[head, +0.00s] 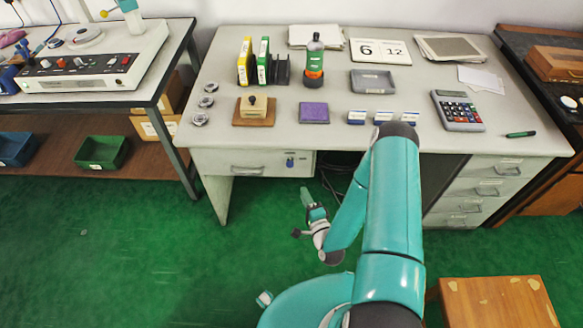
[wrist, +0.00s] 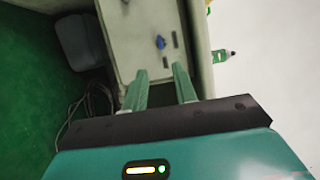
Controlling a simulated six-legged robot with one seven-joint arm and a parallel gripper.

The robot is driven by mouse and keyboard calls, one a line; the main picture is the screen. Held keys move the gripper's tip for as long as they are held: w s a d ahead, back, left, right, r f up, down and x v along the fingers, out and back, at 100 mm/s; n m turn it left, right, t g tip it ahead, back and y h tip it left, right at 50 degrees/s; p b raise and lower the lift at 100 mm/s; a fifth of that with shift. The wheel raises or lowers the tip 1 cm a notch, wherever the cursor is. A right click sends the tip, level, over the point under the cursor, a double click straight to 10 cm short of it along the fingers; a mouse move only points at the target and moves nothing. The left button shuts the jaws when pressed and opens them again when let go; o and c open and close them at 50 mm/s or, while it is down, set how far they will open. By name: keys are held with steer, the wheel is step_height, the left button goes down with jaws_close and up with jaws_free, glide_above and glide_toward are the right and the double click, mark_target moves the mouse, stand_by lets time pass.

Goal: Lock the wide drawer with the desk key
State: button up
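The wide drawer (head: 222,161) is under the left part of the desk and looks pushed in, with a grey handle at its middle. The blue desk key (head: 290,162) sits at the right end of the drawer front. In the wrist view the key (wrist: 159,42) stands out from the pale front (wrist: 130,35), beyond my fingertips. My gripper (head: 307,193) is below and in front of the key, apart from it. In the wrist view its two green fingers (wrist: 160,70) are spread with nothing between them. The key's exact turn is too small to tell.
The grey desk (head: 340,138) carries a stamp, a purple pad, a calculator (head: 458,110) and a bottle. Dark cables (head: 335,180) hang in the knee space. A small drawer stack (head: 480,190) is on the right. A wooden stool (head: 495,300) stands front right. Green floor is clear on the left.

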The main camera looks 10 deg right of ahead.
steer(key=w+a, duration=0.1)
steer(key=w, duration=1.2)
steer(key=shift+w+a, duration=0.2)
steer(key=shift+a, duration=0.2)
jaws_close()
